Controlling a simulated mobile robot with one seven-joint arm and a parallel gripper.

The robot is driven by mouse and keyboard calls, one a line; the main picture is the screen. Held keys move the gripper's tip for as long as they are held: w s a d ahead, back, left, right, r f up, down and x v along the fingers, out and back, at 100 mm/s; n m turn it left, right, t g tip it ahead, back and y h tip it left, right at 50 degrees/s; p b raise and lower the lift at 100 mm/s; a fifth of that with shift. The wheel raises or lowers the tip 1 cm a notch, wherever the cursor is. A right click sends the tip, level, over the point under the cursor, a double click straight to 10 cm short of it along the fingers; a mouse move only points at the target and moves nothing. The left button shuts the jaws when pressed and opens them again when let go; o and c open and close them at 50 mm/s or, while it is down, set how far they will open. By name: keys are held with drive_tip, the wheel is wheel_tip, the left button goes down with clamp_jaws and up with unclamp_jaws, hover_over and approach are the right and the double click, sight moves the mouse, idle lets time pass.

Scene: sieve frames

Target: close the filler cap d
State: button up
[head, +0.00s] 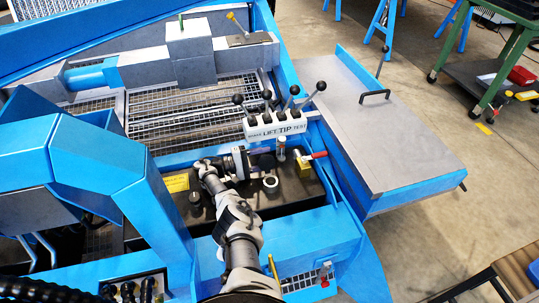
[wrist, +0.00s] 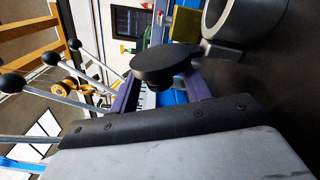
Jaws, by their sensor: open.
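A round black cap (wrist: 160,65) shows in the middle of the wrist view, tilted, with a short stem under it. I take it to be the filler cap, but no letter is readable on it. A thick grey ring (wrist: 245,22), like an open filler neck, stands beside it; it also shows in the head view (head: 270,184), just below my gripper. My gripper (head: 262,159) is open and points right, over the dark recess. In the wrist view its dark purple fingers (wrist: 165,93) lie beyond the cap, partly hidden by it. I cannot tell whether they touch the cap.
A white lever block marked LIFT TIP (head: 275,127) with several black-knobbed levers stands behind my gripper. A yellow block (head: 302,168) and a red handle (head: 318,155) are to the right. A thick blue frame (head: 100,165) rises at the left. A flat grey platform (head: 385,125) extends at right.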

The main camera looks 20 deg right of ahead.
drive_tip(key=shift+d, duration=1.25)
drive_tip(key=c, duration=1)
drive_tip(key=shift+o, duration=0.2)
